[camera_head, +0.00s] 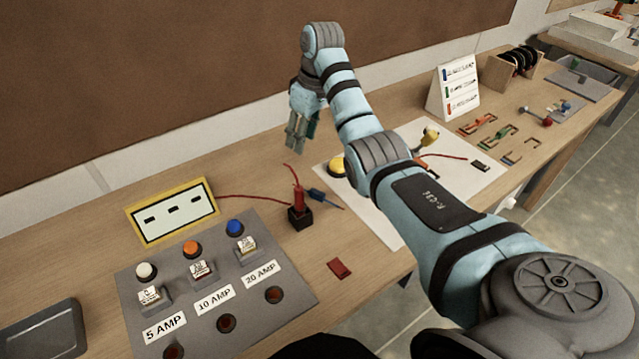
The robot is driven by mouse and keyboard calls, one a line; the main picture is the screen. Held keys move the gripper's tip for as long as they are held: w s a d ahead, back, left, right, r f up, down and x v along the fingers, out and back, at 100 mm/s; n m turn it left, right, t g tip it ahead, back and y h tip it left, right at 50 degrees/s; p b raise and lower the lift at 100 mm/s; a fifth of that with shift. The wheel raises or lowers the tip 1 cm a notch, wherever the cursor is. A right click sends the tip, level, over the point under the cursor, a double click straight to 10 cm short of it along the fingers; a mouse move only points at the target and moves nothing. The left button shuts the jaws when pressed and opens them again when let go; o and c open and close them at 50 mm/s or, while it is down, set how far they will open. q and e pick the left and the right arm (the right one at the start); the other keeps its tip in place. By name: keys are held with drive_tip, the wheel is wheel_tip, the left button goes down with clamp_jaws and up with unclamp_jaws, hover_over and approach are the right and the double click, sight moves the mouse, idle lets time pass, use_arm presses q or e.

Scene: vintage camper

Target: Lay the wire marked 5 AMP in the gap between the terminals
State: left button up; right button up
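My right gripper (296,138) points down above the bench, left of the sheet and apart from the wires. Its fingers look close together, their gap unclear. My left gripper is out of view.
A grey panel (180,270) with buttons and AMP labels stands at the front left, beside a yellow-framed meter (172,210). A red probe (299,197) stands in a black block. A small sign (452,88) and a spool rack (511,72) stand at the back.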

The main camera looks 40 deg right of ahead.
drive_tip(key=g+h, duration=0.1)
drive_tip(key=g, duration=0.1)
approach(322, 194)
drive_tip(key=shift+n, duration=0.3)
wheel_tip(322, 194, down, 10)
drive_tip(key=shift+r+b, duration=0.2)
drive_tip(key=shift+b, duration=0.55)
drive_tip(key=shift+r, duration=0.1)
clamp_jaws()
